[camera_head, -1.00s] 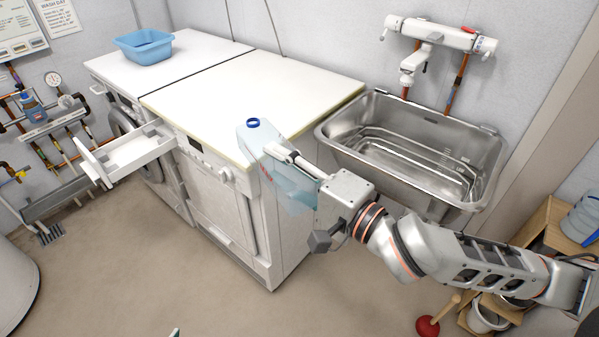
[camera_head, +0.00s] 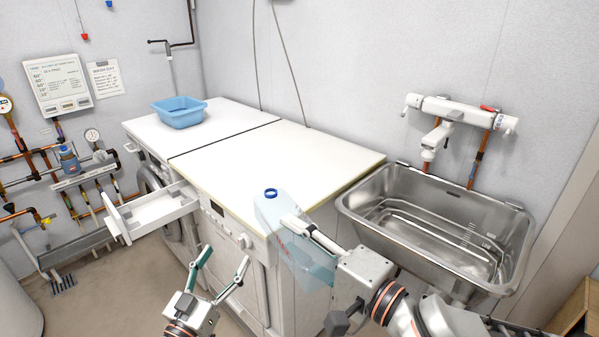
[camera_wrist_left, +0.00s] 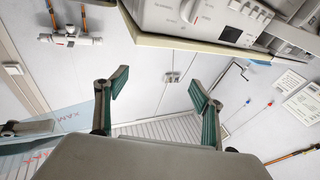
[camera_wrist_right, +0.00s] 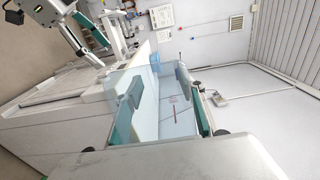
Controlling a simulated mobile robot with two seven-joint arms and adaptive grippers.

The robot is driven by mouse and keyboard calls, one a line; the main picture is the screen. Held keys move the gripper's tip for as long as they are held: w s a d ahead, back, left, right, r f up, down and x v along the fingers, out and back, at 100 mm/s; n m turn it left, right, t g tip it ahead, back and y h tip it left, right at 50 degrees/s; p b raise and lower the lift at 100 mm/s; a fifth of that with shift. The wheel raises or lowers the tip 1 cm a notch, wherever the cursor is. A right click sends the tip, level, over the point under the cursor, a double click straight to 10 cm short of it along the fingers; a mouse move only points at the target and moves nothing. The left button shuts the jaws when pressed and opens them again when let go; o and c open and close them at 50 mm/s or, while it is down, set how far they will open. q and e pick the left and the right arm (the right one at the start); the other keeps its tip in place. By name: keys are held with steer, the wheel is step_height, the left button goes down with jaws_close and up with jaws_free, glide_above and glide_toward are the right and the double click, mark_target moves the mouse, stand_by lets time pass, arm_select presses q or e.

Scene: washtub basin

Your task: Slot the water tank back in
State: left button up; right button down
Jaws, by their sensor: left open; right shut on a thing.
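The water tank (camera_head: 317,268) is translucent pale blue with a dark blue cap (camera_head: 270,193). In the left wrist view part of the tank (camera_wrist_left: 72,118) shows at the left, with mirrored red lettering. My left gripper (camera_head: 222,262) is open and empty, low in front of the machine, left of the tank. A white drawer (camera_head: 155,212) is pulled out of the machines' front. Its inside looks empty.
White machine tops (camera_head: 280,160) lie behind, with a blue basin (camera_head: 180,112) at the far left. A steel sink (camera_head: 435,225) stands right of the tank. Pipes and a bottle (camera_head: 69,160) are on the left wall. Floor between drawer and left gripper is clear.

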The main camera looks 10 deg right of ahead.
arm_select(q)
steer(key=w+d+r+m+g+h, duration=0.25)
steer(key=r+m+h, duration=0.2)
steer(key=r, duration=0.55)
steer(key=w+d+r+m+g+h, duration=0.25)
steer(key=r+h, duration=0.25)
steer(key=r, duration=0.4)
steer(key=w+d+r+m+g+h, duration=0.1)
steer(key=d+r+m+g+h, duration=0.35)
steer(key=r, duration=0.55)
steer(key=s+d+r+m+g+y, duration=0.1)
steer(key=s+d+r+m+g, duration=0.7)
steer(key=s+d+m+g, duration=0.35)
steer(key=s+d+f+m+g+y, duration=0.2)
steer(key=s+d+m+g+y, duration=0.3)
steer(key=s+d+y, duration=0.3)
steer(key=s+a+f+m+t+y, duration=0.1)
steer(key=s+a+f+t+y, duration=0.25)
steer(key=f+y, duration=0.35)
steer(key=w+a+r+n+t+y, duration=0.2)
steer(key=w+a+r+t+y, duration=0.1)
steer(key=w+a+t+y, duration=0.4)
steer(key=shift+g+y, duration=0.4)
steer(key=shift+g, duration=0.25)
steer(key=f, duration=0.4)
steer(key=a+f, duration=0.1)
steer(key=f, duration=0.3)
steer(key=a+f, duration=0.1)
steer(key=f, duration=0.3)
steer(key=shift+s, duration=0.1)
